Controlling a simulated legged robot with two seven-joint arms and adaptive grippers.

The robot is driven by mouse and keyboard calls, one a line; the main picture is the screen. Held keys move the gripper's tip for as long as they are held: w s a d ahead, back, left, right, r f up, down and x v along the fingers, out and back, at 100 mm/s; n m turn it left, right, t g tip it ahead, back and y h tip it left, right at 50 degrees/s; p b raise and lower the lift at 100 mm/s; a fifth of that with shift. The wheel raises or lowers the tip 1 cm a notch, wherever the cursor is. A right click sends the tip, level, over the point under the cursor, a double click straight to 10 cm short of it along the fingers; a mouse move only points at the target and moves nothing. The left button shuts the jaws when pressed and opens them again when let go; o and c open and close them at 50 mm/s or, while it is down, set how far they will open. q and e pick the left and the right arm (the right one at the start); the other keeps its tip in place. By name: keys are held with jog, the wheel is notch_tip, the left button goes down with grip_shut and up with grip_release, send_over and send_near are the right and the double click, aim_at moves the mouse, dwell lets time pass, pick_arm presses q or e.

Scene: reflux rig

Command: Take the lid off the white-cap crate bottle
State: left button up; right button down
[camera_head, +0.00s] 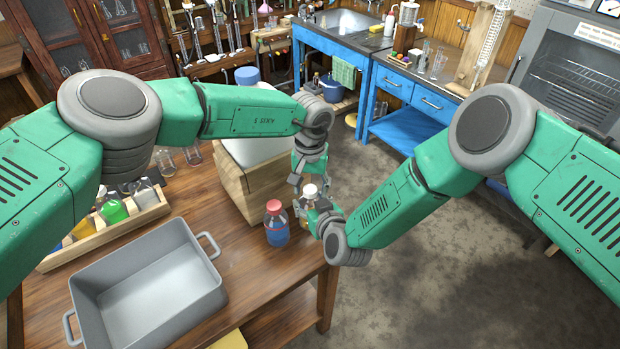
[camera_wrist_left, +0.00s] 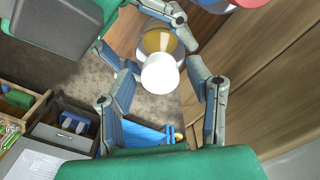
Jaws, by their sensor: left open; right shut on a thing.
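The white-cap bottle (camera_head: 303,215) is held upright in my right gripper (camera_head: 313,212), which is shut on its body near the table's right edge. Its white lid (camera_head: 310,191) is on top; the lid (camera_wrist_left: 160,73) and amber contents (camera_wrist_left: 161,42) show in the left wrist view. My left gripper (camera_head: 308,179) is open just above the lid. In the left wrist view, the lid appears between the open left fingers (camera_wrist_left: 162,80), with gaps on both sides. My right gripper partly hides the bottle body.
A red-capped bottle with blue liquid (camera_head: 277,229) stands just left of the held bottle. A grey tub (camera_head: 150,285) stands at the table front. A wooden crate (camera_head: 104,232) with several bottles is behind it.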

pick_arm(q)
jog(key=shift+f, duration=0.1)
pick_arm(e)
jog(key=shift+f, duration=0.1)
pick_arm(q)
grip_shut()
